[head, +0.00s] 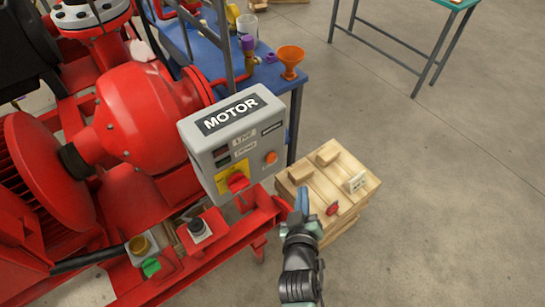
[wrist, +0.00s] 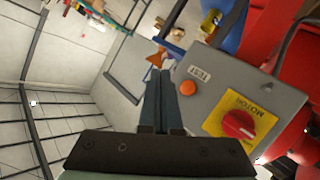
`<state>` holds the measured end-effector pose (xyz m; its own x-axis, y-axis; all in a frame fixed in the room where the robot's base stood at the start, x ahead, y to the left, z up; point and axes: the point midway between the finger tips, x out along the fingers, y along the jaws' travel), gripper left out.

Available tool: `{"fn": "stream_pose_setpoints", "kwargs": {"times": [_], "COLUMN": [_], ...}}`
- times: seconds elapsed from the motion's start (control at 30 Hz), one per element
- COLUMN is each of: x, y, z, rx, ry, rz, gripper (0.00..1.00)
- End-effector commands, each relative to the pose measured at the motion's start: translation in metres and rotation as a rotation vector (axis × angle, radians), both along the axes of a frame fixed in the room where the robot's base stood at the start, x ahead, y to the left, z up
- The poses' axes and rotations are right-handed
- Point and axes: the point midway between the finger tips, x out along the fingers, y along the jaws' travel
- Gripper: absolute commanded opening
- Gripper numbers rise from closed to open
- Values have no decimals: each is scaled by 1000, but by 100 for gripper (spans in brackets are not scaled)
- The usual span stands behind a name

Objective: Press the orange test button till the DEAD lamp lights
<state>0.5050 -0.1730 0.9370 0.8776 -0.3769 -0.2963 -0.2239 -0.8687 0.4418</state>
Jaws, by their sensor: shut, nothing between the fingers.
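The grey MOTOR box (head: 236,128) stands on the red skid. The orange test button (head: 271,157) is on its right side of the front face, and in the wrist view the button (wrist: 188,88) sits beside a TEST label. The LIVE and DEAD labels (head: 243,145) have small dark lamp windows (head: 221,156) to their left; neither looks clearly lit. A red rotary switch (head: 237,181) on a yellow plate is below them. My gripper (head: 301,198) is shut and empty, in front of the box and below right of the button. In the wrist view its fingertips (wrist: 159,76) appear just left of the button, seemingly apart from it.
A wooden crate stack (head: 325,185) with a red item (head: 332,209) and a white tag stands below right, behind my gripper. A blue table (head: 270,75) with an orange funnel (head: 290,60) is behind the box. Open floor lies to the right.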

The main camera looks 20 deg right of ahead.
Motion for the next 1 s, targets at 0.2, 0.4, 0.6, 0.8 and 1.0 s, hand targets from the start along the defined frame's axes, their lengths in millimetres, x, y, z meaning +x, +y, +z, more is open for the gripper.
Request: {"fn": "stream_pose_setpoints", "kwargs": {"times": [0.2, 0.4, 0.6, 0.8, 1.0], "x": [15, 42, 67, 80, 83], "y": [5, 15, 24, 29, 30], "z": [-3, -4, -3, -1, 0], "rx": [-1, -3, -2, -1, 0], "ry": [-4, -6, -3, -3, 0], "rz": [2, 3, 2, 1, 0], "gripper": [0, 0, 0, 0, 0]}}
